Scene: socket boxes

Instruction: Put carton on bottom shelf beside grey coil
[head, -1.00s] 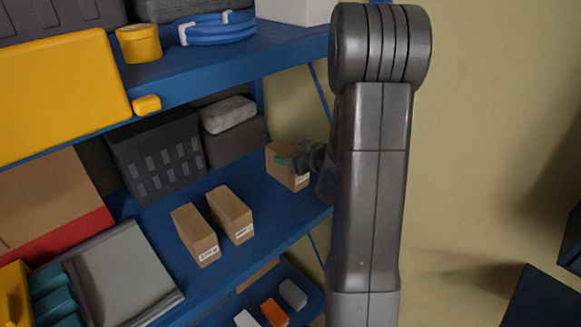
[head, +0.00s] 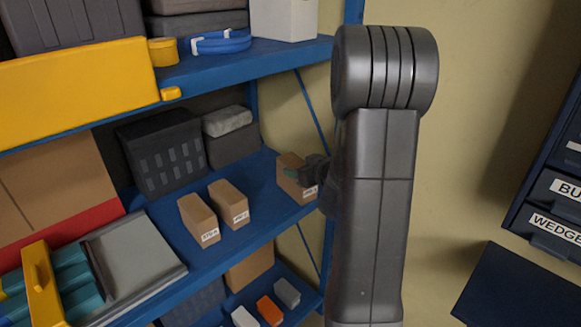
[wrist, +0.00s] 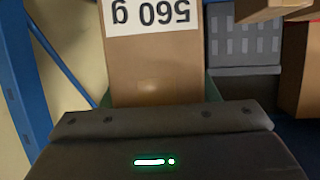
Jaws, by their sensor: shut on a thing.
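My gripper (head: 304,173) is shut on a brown carton (head: 292,180) at the right end of the middle shelf (head: 262,205). In the wrist view, the carton (wrist: 160,70) sits between the fingers (wrist: 158,95), its white label reading "560 g" upside down. I cannot tell whether the carton touches the shelf. A lower shelf (head: 303,308) shows partly at the bottom of the head view; I cannot tell if it is the lowest. No grey coil is visible. A blue coil (head: 220,43) lies on the upper shelf.
Two labelled cartons (head: 198,220) (head: 230,203) stand left of the held one, before a dark crate (head: 162,155). White, orange and grey blocks (head: 270,310) and a brown box (head: 250,268) occupy the lower shelf. A drawer cabinet (head: 555,205) and dark surface (head: 520,288) stand right.

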